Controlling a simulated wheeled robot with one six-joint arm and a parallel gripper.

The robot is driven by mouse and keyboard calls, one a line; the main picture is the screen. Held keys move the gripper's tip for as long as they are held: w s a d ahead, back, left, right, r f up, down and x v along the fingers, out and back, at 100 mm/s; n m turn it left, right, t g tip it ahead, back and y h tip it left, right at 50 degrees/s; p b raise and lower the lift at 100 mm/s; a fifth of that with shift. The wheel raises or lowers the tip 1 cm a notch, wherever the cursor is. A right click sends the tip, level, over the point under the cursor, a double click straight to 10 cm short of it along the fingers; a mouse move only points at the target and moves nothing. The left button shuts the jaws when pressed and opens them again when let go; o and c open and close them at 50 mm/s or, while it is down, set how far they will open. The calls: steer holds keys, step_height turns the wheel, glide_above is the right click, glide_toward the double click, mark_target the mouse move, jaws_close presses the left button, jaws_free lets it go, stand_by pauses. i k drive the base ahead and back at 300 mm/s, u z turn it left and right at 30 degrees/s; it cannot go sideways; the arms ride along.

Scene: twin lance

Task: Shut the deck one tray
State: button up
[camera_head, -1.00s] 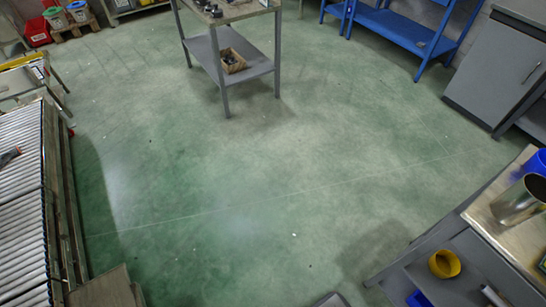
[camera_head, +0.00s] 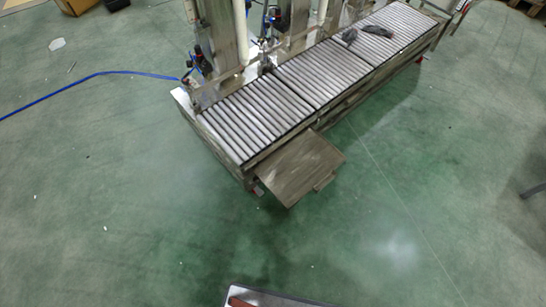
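A flat grey-brown tray (camera_head: 299,167) sticks out from the near side of a long roller deck (camera_head: 262,112), close to its left end. It stands open and a small handle (camera_head: 325,181) shows on its outer edge. No label is readable, so I cannot tell if it is the deck one tray. My gripper is not in view. A grey and reddish part at the bottom edge may be mine.
Upright posts and machinery (camera_head: 220,40) stand behind the roller deck. A dark object (camera_head: 376,31) lies on the rollers farther right. A blue hose (camera_head: 95,75) runs along the floor at left. The green floor (camera_head: 390,220) in front of the tray is clear.

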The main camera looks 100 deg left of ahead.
mark_target(307, 162)
steer(key=u, duration=3.3)
